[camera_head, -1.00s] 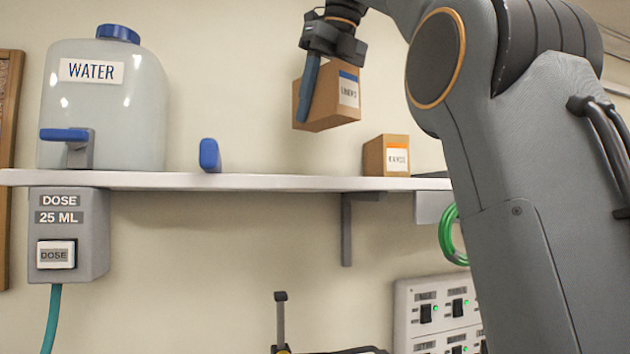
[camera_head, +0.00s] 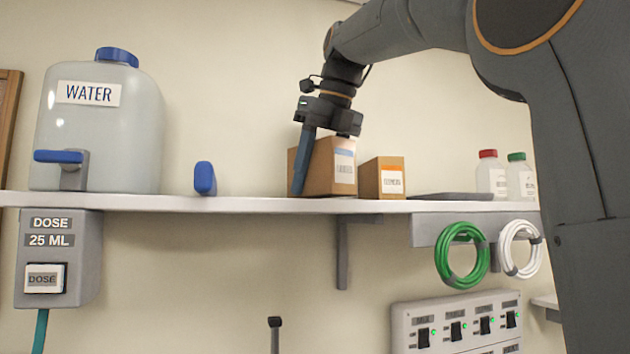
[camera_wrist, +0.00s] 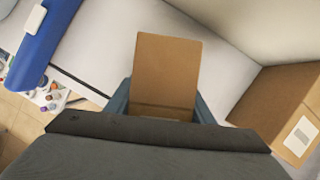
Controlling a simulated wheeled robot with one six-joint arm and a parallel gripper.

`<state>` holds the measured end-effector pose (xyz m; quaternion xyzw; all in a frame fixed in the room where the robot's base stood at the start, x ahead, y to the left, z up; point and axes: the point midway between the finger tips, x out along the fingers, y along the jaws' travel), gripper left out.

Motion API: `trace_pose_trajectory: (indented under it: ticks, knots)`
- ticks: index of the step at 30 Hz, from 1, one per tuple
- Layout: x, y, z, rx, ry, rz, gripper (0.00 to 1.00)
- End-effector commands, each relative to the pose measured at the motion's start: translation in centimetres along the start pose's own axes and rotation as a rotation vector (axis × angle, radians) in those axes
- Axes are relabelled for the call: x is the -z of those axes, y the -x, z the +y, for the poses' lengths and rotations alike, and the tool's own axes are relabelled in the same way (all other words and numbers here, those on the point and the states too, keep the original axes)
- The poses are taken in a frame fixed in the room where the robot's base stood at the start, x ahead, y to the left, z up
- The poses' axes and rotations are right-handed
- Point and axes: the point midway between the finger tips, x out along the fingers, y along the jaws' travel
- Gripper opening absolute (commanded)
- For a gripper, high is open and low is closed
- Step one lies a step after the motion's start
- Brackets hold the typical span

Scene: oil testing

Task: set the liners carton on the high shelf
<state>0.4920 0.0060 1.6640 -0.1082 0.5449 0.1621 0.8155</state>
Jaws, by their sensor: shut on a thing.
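The liners carton (camera_head: 321,168) is a brown box with a blue-striped white label. It stands upright on the high shelf (camera_head: 250,204) in the head view, or just at its surface; I cannot tell if it bears fully on it. My gripper (camera_head: 322,165) comes down from above and is shut on the carton, one blue finger showing on its left side. In the wrist view the carton's brown top (camera_wrist: 167,75) lies between the blue fingers. Its far side is hidden.
A second brown carton with an orange-striped label (camera_head: 382,178) stands close on the right. A blue object (camera_head: 205,179) and the water tank (camera_head: 98,130) are to the left. A dark flat tray (camera_head: 452,196) and red- and green-capped bottles (camera_head: 491,175) are farther right.

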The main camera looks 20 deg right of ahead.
Motion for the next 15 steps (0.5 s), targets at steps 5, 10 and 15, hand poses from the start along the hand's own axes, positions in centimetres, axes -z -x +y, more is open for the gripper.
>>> trace_pose_trajectory:
  ticks: [5, 10, 15]
  knots:
    - [0.20, -0.46, 0.00, 0.001, 0.000, -0.001, 0.24]
    - [0.20, -0.47, 0.00, 0.001, 0.000, -0.001, 0.24]
    - [0.28, -0.69, -0.01, 0.000, 0.000, 0.000, 0.58]
